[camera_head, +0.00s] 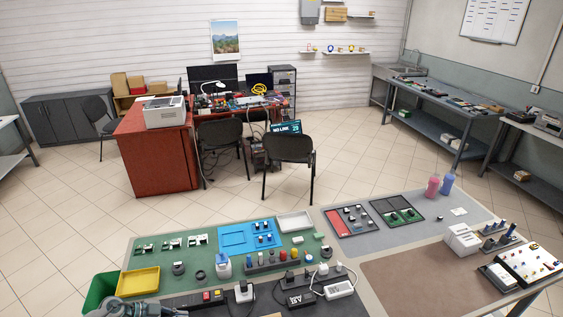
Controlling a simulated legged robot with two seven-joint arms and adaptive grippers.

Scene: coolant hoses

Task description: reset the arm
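A grey mechanical part of my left arm shows at the bottom left edge, in front of the yellow tray (138,281) and beside the green bin (101,291). Only its top is in the frame, and I cannot make out fingertips or whether the gripper is open or shut. It appears apart from the items on the bench, though its exact height is hard to tell. My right arm and gripper are not in view. No coolant hose can be picked out clearly.
The workbench (375,247) ahead holds a blue tray (233,239), a white tray (294,222), a red-lined tray (350,221), a power strip (339,290) with cables, and a white box (462,239). Beyond it are chairs, a red desk (155,160) and open tiled floor.

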